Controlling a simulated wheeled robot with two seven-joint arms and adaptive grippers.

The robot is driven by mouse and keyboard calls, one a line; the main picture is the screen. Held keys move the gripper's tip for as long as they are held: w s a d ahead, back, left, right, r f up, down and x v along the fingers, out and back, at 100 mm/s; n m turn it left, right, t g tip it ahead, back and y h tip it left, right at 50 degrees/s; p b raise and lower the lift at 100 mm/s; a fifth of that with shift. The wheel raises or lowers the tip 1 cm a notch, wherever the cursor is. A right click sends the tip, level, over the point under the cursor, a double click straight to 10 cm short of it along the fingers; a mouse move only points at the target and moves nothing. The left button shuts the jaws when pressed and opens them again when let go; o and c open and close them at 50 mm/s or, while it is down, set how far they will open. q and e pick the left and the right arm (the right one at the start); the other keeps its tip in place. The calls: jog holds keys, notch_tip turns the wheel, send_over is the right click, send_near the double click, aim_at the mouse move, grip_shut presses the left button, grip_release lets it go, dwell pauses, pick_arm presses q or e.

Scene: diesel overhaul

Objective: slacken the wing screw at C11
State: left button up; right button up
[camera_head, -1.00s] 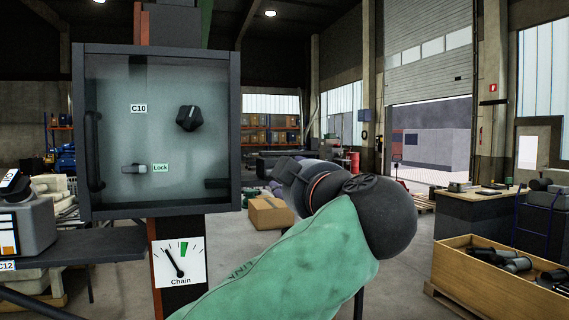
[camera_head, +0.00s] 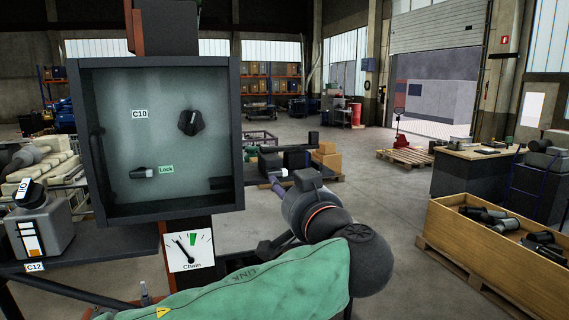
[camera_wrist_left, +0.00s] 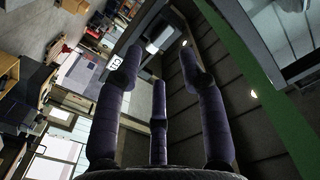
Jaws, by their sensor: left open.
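No wing screw can be made out for certain, and no label clearly reads C11. In the head view a dark bar (camera_head: 288,149) with a short upright end stands beyond my left wrist, and I cannot tell what it is. My left gripper (camera_head: 277,184) is partly hidden behind its own wrist, with purple fingers showing just below that bar. In the left wrist view the three fingers of the gripper (camera_wrist_left: 160,65) are spread open with nothing between them. A small white label (camera_wrist_left: 116,63) shows beside one fingertip, too blurred to read. My right gripper is not in view.
A framed box with a C10 knob (camera_head: 191,122) and a Lock lever (camera_head: 145,173) stands left of my arm. A Chain gauge (camera_head: 190,246) hangs below it. A C12 label (camera_head: 35,267) is at the lower left. A wooden crate of parts (camera_head: 490,245) stands at right.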

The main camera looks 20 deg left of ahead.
pick_arm(q)
jog(key=m+p, duration=0.4)
jog(key=w+a+m+p, duration=0.1)
jog(key=m+p, duration=0.3)
jog(key=m, duration=0.1)
jog(key=w+m+p, duration=0.1)
jog(key=m+p, duration=0.3)
jog(key=p, duration=0.1)
jog(key=shift+w+a+f+m, duration=0.1)
jog(key=shift+a+f+m, duration=0.05)
jog(key=shift+a+m, duration=0.15)
jog(key=shift+w, duration=0.25)
jog(key=shift+s, duration=0.15)
jog(key=shift+b, duration=0.55)
jog(key=shift+r, duration=0.2)
